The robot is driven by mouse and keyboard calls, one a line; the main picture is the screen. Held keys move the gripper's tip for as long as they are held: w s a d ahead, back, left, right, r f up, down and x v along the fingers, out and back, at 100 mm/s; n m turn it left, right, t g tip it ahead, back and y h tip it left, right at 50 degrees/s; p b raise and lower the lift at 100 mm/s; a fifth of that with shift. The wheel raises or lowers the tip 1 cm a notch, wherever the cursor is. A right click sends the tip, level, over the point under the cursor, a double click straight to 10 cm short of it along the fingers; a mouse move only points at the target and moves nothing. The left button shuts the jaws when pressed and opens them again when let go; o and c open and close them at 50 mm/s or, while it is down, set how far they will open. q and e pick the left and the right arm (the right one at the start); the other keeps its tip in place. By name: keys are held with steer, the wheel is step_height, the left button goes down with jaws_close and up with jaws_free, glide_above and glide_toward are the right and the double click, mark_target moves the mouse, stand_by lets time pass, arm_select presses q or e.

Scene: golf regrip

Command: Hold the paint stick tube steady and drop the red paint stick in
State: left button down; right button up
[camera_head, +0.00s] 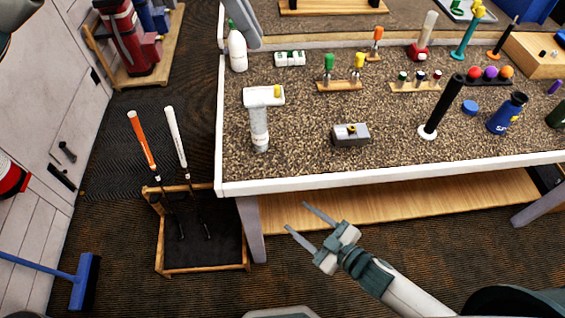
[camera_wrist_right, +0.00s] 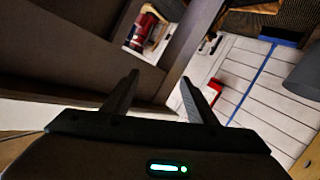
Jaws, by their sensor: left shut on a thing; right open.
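My right gripper (camera_head: 296,216) is open and empty, in front of the table's front edge and below the tabletop. Its two open fingers also show in the right wrist view (camera_wrist_right: 160,85). My left gripper is in neither view. A small wooden rack (camera_head: 408,89) on the table holds three short sticks; one with a red top (camera_head: 437,76) may be the red paint stick. I cannot tell for certain which object is the paint stick tube.
The speckled tabletop (camera_head: 300,160) has a white front edge. A grey block (camera_head: 351,134) sits near the front, and a blue bottle (camera_head: 505,115) is at the right. A wooden stand with two golf clubs (camera_head: 158,228) is on the floor at left. The tabletop's front middle is mostly clear.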

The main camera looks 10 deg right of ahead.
steer(key=s+a+r+n+t+y, duration=0.1)
steer(key=s+a+r+y, duration=0.15)
steer(key=r, duration=0.55)
steer(key=s+a+r+y, duration=0.1)
steer(key=a+r, duration=0.2)
steer(key=r, duration=0.5)
steer(key=m+t+h, duration=0.4)
steer(key=m+h, duration=0.2)
steer(key=m, duration=0.2)
glide_toward(263, 135)
steer(key=shift+d+r, duration=0.1)
steer(key=shift+r, duration=0.05)
steer(key=shift+w, duration=0.1)
steer(key=x, duration=1.1)
steer(key=shift+w+a, duration=0.3)
steer(key=shift+w, duration=0.05)
steer(key=c, duration=1.1)
steer(key=shift+c, duration=0.2)
